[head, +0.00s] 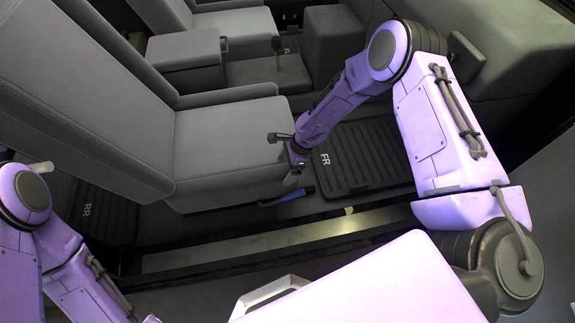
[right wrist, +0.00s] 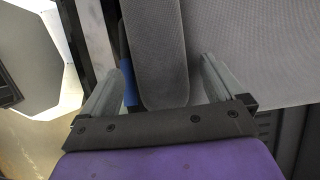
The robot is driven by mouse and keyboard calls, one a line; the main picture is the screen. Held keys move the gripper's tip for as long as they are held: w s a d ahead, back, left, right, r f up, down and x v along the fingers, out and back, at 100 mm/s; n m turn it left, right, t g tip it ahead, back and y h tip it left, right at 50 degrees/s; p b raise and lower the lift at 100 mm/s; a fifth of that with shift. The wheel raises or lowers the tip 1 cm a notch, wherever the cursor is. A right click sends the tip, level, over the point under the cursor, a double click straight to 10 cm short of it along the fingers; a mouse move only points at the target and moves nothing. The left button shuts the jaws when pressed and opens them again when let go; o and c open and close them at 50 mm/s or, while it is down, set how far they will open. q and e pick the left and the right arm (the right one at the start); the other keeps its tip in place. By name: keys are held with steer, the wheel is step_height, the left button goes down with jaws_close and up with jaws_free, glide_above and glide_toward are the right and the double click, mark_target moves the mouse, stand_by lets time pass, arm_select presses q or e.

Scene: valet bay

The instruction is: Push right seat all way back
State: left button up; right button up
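The right seat is grey, with its cushion (head: 225,145) in the middle of the head view and its tall backrest (head: 85,85) at the left. My right gripper (head: 288,158) is at the front end of the cushion. In the right wrist view the right gripper (right wrist: 164,66) is open, its two fingers apart on either side of a grey padded part of the seat (right wrist: 155,50). I cannot tell whether they touch it. A blue bar (head: 287,196) lies low below the cushion front; a blue part (right wrist: 128,75) shows beside the left finger. My left gripper is out of view.
A black floor mat marked FR (head: 355,160) lies in front of the seat, and one marked RR (head: 100,212) behind it. A metal door sill (head: 260,243) runs along the near side. A centre armrest (head: 185,50) and another grey seat (head: 235,25) stand beyond.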

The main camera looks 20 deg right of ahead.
steer(key=shift+d, duration=0.15)
steer(key=shift+d+r, duration=0.2)
steer(key=shift+r, duration=0.2)
steer(key=p+v, duration=0.2)
steer(key=v, duration=0.7)
steer(key=shift+r, duration=0.3)
steer(key=s+d+f+n+t+h+p, duration=0.2)
steer(key=s+d+f+n+t+h, duration=0.2)
steer(key=s+d+n+h, duration=0.3)
steer(key=s+n+g+p, duration=0.1)
steer(key=s+n+p, duration=0.2)
steer(key=s, duration=1.7)
steer(key=a+n, duration=0.1)
steer(key=n, duration=0.2)
steer(key=shift+s+n+g+h+p, duration=0.3)
steer(key=shift+s+g+h+p, duration=0.1)
